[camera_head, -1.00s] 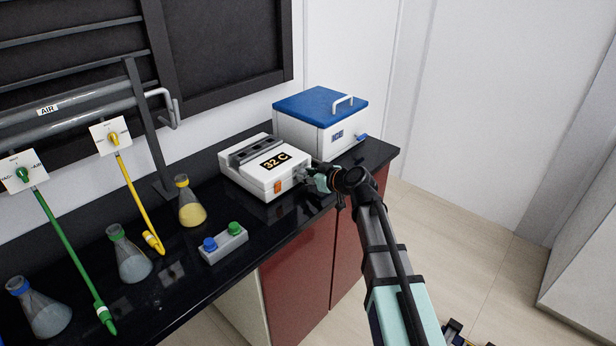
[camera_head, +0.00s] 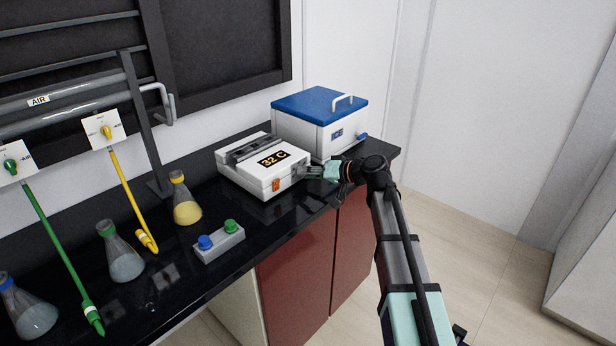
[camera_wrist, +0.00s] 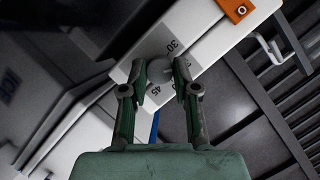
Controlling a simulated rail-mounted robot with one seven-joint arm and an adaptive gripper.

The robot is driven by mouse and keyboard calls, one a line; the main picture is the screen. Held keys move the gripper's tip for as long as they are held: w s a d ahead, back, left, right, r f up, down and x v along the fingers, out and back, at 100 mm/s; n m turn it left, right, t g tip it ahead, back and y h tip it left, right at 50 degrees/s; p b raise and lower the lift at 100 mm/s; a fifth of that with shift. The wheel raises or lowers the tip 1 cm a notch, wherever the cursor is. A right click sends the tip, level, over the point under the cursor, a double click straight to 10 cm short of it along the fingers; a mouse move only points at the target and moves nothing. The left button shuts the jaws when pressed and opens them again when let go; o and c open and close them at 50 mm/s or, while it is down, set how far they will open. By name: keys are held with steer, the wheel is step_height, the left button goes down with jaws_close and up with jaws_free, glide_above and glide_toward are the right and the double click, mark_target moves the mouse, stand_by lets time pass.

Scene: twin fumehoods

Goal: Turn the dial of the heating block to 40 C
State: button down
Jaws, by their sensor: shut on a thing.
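The heating block (camera_head: 262,168) is a white box on the black bench, with a dark slotted top and a display (camera_head: 273,158) reading 32 C. My gripper (camera_head: 308,171) is at its right front face in the head view. In the wrist view my gripper (camera_wrist: 161,80) is shut on the grey round dial (camera_wrist: 161,70), one finger on each side. Scale marks 30 and 45 show near the dial; the marks between are partly hidden by a finger. The head view hides the dial behind my gripper.
A white box with a blue lid (camera_head: 320,120) stands close behind and right of the block. An orange switch (camera_head: 276,184) is on the block's front; it also shows in the wrist view (camera_wrist: 237,9). A yellow flask (camera_head: 186,206) and a small rack (camera_head: 219,244) stand to the left.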

steer(key=m+y, duration=0.1)
steer(key=m, duration=0.1)
steer(key=m+g+y+b, duration=0.1)
steer(key=m, duration=0.1)
steer(key=shift+w+d+f, duration=0.1)
steer(key=shift+w+f, duration=0.1)
steer(key=m+y, duration=0.1)
steer(key=m, duration=0.1)
steer(key=m+y, duration=0.1)
steer(key=m, duration=0.2)
steer(key=shift+f+y, duration=0.1)
steer(key=shift+y, duration=0.3)
steer(key=shift+m, duration=0.3)
steer(key=c, duration=0.9)
jaws_free()
steer(key=shift+o, duration=0.2)
steer(key=v, duration=1.2)
